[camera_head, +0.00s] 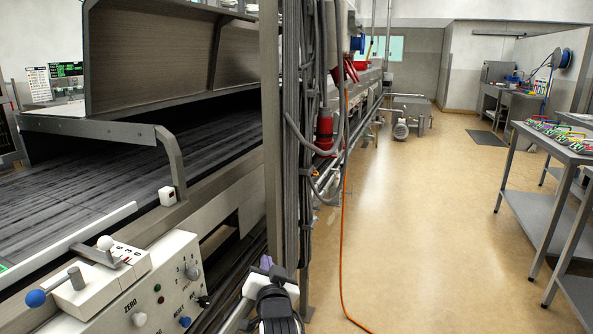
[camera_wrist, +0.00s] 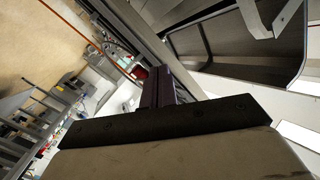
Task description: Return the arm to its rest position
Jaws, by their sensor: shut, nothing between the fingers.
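My gripper (camera_wrist: 163,88) shows in the wrist view as two dark fingers side by side above a dark bar, shut with nothing between them. In the head view my arm (camera_head: 274,305) shows at the bottom middle, folded low in front of the machine's upright post. The fingers are not clear in that view. The dryer hood (camera_head: 175,55) is a grey metal cover, raised above the dark slatted belt (camera_head: 200,145) at the left. It also shows at the upper right of the wrist view (camera_wrist: 235,45). My gripper appears apart from it.
A control box (camera_head: 150,290) with knobs and levers stands at the lower left. The upright post (camera_head: 270,130) with cables is close to my arm. An orange hose (camera_head: 343,220) runs down onto the open tan floor (camera_head: 430,220). Grey tables (camera_head: 545,215) stand at the right.

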